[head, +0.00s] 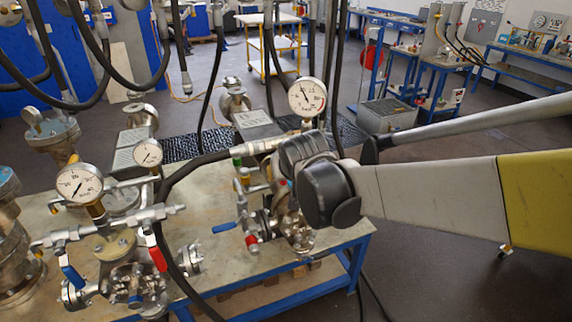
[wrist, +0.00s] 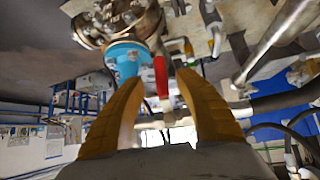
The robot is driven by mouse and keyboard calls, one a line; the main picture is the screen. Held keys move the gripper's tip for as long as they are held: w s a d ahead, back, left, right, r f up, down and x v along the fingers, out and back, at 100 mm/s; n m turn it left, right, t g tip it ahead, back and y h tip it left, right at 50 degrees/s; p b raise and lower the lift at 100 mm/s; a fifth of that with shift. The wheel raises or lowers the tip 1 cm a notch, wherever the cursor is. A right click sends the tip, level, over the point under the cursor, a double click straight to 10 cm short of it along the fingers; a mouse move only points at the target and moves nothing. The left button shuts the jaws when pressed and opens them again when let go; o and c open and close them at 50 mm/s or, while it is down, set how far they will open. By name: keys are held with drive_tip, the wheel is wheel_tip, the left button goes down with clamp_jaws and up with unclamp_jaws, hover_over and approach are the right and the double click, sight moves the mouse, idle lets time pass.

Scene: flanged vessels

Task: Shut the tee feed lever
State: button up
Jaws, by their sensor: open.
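In the wrist view my gripper (wrist: 158,84) has its two yellow fingers spread apart. A red lever (wrist: 161,72) shows between the fingertips; I cannot tell whether they touch it. A blue cylindrical part (wrist: 125,57) is close beside the left finger. In the head view my arm reaches in from the right and hides part of the right vessel (head: 298,232) and its fittings. A blue lever (head: 224,228) and a red-ended fitting (head: 252,243) show left of that vessel. I cannot tell which handle is the tee feed lever. The fingers are hidden in the head view.
A left vessel (head: 130,285) has a gauge (head: 79,184), a red lever (head: 157,255) and a blue lever (head: 73,277). Another gauge (head: 307,97) stands behind my wrist. Black hoses hang over the bench (head: 205,275).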

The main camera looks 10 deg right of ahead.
drive_tip(key=v, duration=0.7)
drive_tip(key=shift+s+r, duration=0.1)
idle(1.0)
